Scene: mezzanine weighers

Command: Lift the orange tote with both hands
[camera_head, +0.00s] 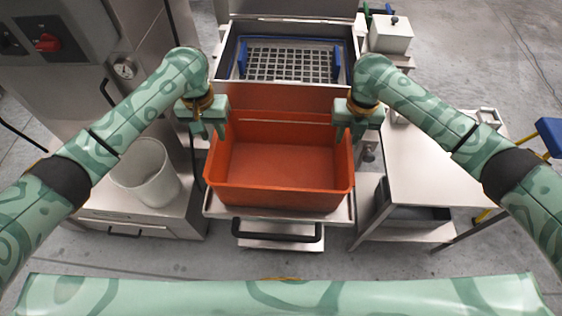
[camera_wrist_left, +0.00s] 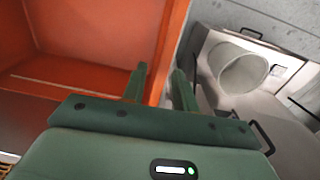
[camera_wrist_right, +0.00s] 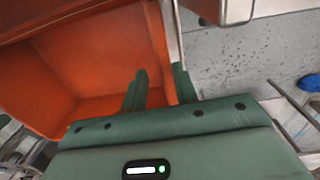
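The orange tote (camera_head: 285,198) is empty and sits upright on a metal shelf in the middle of the head view. My left gripper (camera_head: 209,130) is at its left wall, near the far corner. In the left wrist view the tote wall (camera_wrist_left: 166,50) runs between the two fingers, with a gap on the outer side. My right gripper (camera_head: 349,132) is at the right wall near the far corner. In the right wrist view the wall (camera_wrist_right: 158,45) passes between the spread fingers. Both grippers look open; any light contact with the wall cannot be told.
A metal bin with a blue-edged grid (camera_head: 290,62) stands behind the tote. A white bucket (camera_head: 146,172) stands on a cabinet at left. A steel side table (camera_head: 425,165) is at right. A black handle (camera_head: 277,233) sits below the tote's front.

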